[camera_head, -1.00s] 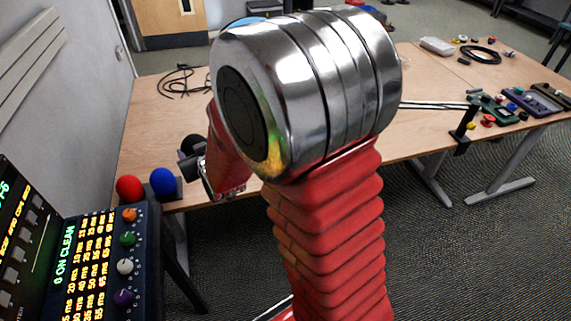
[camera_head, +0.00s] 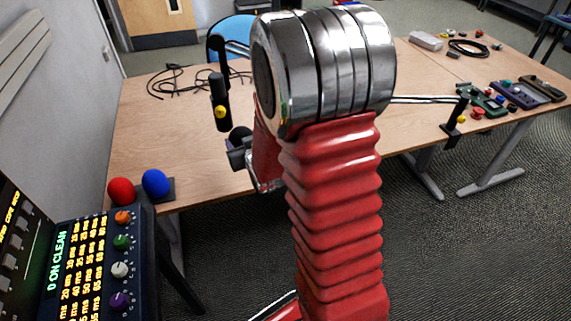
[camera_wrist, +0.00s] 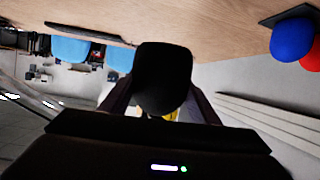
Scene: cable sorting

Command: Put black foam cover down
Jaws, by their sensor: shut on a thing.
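The black foam cover (camera_wrist: 163,78) is a dark rounded shape in the middle of the wrist view. My gripper (camera_wrist: 160,100) is shut on it, with a dark finger on either side. A bit of yellow shows just below the cover. In the head view a dark round end (camera_head: 240,136), likely the cover, shows left of my red arm, above the front part of the desk. My gripper is mostly hidden there. A red foam ball (camera_head: 121,191) and a blue foam ball (camera_head: 155,183) sit on a small black base (camera_head: 169,194) at the desk's front left corner.
A black upright holder with a yellow knob (camera_head: 221,112) stands behind my gripper. Black cables (camera_head: 170,85) lie at the back left. A lit control panel (camera_head: 85,260) is at lower left. The wooden desk (camera_head: 150,140) is bare between cables and balls.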

